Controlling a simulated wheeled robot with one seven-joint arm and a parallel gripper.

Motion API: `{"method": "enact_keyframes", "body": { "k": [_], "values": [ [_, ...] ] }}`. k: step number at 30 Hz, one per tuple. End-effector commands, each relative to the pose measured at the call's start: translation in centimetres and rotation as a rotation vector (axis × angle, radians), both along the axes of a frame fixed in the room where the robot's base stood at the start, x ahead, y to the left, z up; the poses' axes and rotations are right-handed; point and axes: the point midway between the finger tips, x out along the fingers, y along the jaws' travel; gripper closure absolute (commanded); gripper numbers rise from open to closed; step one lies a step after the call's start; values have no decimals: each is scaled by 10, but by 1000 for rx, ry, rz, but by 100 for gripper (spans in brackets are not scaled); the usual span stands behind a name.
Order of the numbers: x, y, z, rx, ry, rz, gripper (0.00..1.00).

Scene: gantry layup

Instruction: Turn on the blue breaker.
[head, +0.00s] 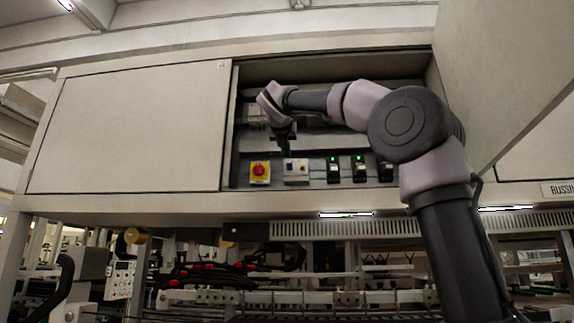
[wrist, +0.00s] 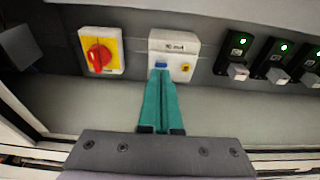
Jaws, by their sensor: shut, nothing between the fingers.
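The blue breaker (wrist: 161,65) is a small blue switch on a light grey breaker box with a label. The box (head: 297,171) also shows in the head view, low inside the open cabinet. My gripper (wrist: 160,78) has teal fingers that are shut and empty. Its tips lie just below the blue switch in the wrist view and cover part of the box's lower left. I cannot tell whether the tips touch the switch. In the head view my gripper (head: 284,145) is dark and small above the breaker box.
A yellow plate with a red rotary switch (wrist: 101,52) is left of the breaker box. Several black breakers (wrist: 233,52) with green lights are to the right. A closed panel (head: 130,130) is left of the opening. An open door (head: 510,80) hangs at the right.

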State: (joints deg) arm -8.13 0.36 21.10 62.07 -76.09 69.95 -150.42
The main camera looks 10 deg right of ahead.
Motion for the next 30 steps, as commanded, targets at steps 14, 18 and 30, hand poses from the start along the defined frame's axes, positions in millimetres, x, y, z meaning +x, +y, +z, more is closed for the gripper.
{"method": "enact_keyframes", "body": {
  "k": [14,18,30],
  "values": [
    [-7,2,18,0,0,-1,100],
    [-7,2,18,0,0,-1,100],
    [-8,2,18,0,0,0,100]
  ]
}}
